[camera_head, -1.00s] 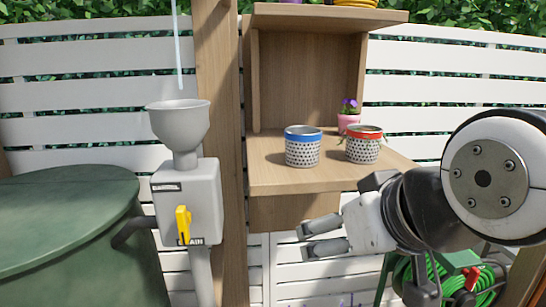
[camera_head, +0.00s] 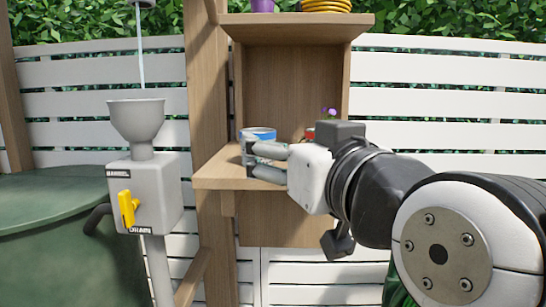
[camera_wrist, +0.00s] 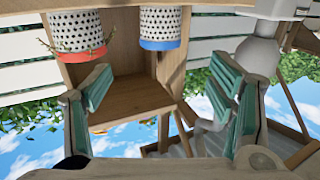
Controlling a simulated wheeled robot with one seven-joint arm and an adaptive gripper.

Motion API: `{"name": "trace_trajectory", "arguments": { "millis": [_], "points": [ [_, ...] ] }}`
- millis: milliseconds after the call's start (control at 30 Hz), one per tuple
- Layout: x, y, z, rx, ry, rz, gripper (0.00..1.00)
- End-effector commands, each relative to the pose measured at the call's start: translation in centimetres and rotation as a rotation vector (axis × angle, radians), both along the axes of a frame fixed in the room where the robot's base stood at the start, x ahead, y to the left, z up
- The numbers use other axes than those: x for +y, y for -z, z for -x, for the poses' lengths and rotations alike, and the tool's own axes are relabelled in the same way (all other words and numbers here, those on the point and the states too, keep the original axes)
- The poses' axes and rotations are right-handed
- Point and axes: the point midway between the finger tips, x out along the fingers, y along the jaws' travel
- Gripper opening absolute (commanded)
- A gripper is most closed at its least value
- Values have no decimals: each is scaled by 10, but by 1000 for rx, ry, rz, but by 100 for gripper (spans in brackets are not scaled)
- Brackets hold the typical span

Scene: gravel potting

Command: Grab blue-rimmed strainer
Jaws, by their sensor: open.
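The blue-rimmed strainer (camera_head: 258,133), a white perforated cup, stands upright on the wooden shelf (camera_head: 215,178). In the head view its lower part is mostly hidden behind my fingers. My gripper (camera_head: 252,161) is open and empty, with its fingers pointing left across the front of the strainer. In the wrist view, which is upside down, the blue-rimmed strainer (camera_wrist: 162,28) is at the top centre, beyond the gap between the spread fingers (camera_wrist: 163,72). It does not appear to be between the fingers.
A red-rimmed strainer (camera_wrist: 78,32) stands beside it, mostly hidden by my gripper in the head view (camera_head: 309,133). A wooden post (camera_head: 208,110) borders the shelf at left. A grey funnel (camera_head: 136,122) over a box with a yellow lever (camera_head: 127,208) stands farther left.

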Motion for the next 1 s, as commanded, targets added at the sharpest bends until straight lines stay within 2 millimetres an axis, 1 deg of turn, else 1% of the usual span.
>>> {"name": "trace_trajectory", "arguments": {
  "millis": [333, 533, 800, 900, 1000],
  "points": [
    [3, -6, -15, 4, 7, 0, 76],
    [5, -5, -21, 4, 8, 0, 76],
    [11, -2, -24, 3, -2, 2, 76],
    [18, 1, -45, 2, -1, 1, 76],
    [23, 1, -59, 1, -1, 0, 76]
  ]
}}
